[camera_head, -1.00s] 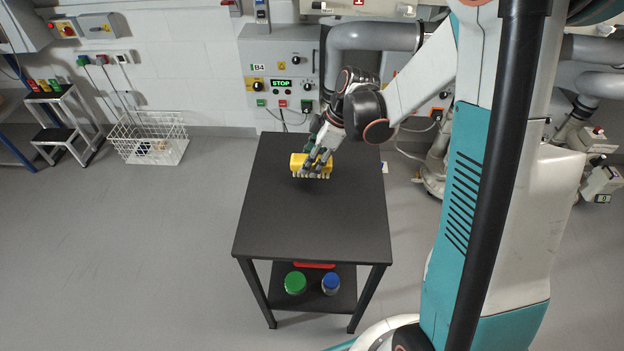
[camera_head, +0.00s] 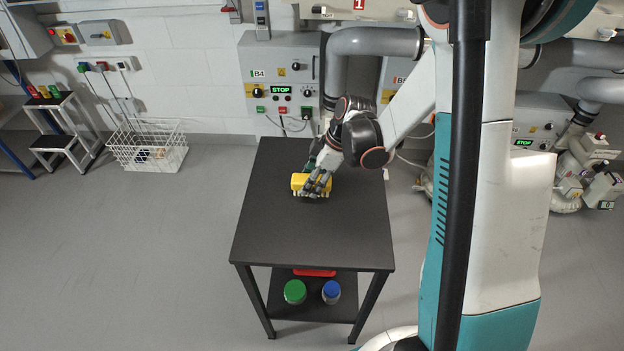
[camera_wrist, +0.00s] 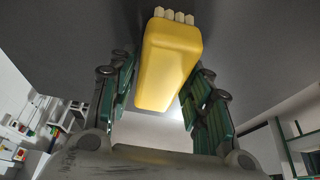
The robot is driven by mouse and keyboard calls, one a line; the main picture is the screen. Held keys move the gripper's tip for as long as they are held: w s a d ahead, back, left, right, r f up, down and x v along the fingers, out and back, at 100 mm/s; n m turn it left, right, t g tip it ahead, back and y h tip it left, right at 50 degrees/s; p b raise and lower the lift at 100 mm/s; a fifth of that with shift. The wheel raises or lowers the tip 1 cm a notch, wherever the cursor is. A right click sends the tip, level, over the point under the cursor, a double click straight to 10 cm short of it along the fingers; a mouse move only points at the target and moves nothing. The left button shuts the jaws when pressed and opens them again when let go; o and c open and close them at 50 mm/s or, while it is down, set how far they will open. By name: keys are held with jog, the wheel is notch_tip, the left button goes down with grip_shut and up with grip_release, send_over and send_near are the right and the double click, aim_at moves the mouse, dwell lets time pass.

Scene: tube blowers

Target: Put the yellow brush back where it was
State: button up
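The yellow brush (camera_head: 300,183) has a block-shaped yellow body and pale bristles pointing down. It is over the middle of the dark table (camera_head: 312,235) in the head view. My gripper (camera_head: 318,179) comes from the back right and is shut on it. In the wrist view the brush (camera_wrist: 166,65) sits between the two green-padded fingers of my gripper (camera_wrist: 163,72), with its pale bristles at the far end towards the dark tabletop. I cannot tell whether the bristles touch the tabletop.
The rest of the tabletop is bare. The lower shelf holds a green-lidded jar (camera_head: 295,291), a blue-lidded jar (camera_head: 331,291) and a red item (camera_head: 314,272). A control box (camera_head: 279,75) is on the wall behind. A white wire basket (camera_head: 148,146) and a small step stool (camera_head: 58,130) stand left.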

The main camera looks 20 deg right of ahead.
dwell(0.3)
jog(key=p+v, duration=0.4)
jog(key=v, duration=0.8)
jog(key=shift+r, duration=0.1)
